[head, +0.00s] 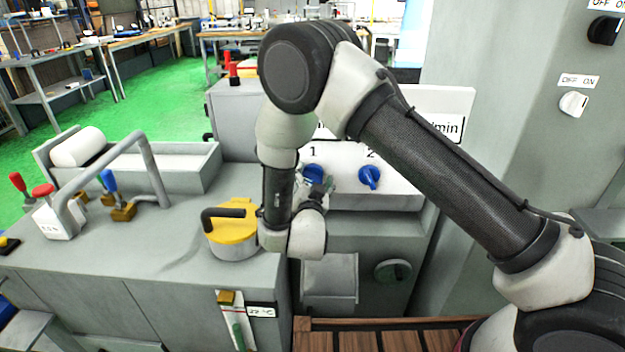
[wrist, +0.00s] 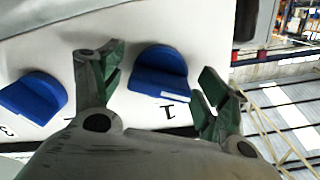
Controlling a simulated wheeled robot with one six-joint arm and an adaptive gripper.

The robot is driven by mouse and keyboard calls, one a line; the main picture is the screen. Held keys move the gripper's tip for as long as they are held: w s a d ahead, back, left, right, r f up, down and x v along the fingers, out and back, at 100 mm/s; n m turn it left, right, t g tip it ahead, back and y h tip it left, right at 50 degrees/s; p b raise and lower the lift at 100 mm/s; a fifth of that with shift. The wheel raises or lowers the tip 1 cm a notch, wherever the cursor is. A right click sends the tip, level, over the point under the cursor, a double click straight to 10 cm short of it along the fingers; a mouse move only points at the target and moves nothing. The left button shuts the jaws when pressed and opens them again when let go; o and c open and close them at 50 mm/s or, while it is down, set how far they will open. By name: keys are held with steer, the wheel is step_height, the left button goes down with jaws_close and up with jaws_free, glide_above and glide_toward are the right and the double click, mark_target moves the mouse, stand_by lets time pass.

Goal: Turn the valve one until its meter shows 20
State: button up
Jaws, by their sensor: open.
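Valve one is a blue knob (head: 313,174) on the white panel under the label 1, partly covered by my arm in the head view. In the wrist view the valve one knob (wrist: 160,70) lies between the spread fingers of my gripper (wrist: 162,78), with a gap on each side. My gripper (head: 318,191) is open and empty, close to the panel. A second blue knob (head: 370,177) under the label 2 also shows in the wrist view (wrist: 35,95). The meter's reading is hidden behind my arm; only part of a sign with "/min" (head: 447,128) shows.
A yellow-lidded pot (head: 233,232) with a black handle stands left of my wrist. A grey bent pipe (head: 110,165) and a trough (head: 180,163) are farther left. A dark round knob (head: 392,271) is on the cabinet below the panel. Wooden slats (head: 385,338) lie in front.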

steer(key=s, duration=1.2)
steer(key=shift+a, duration=0.2)
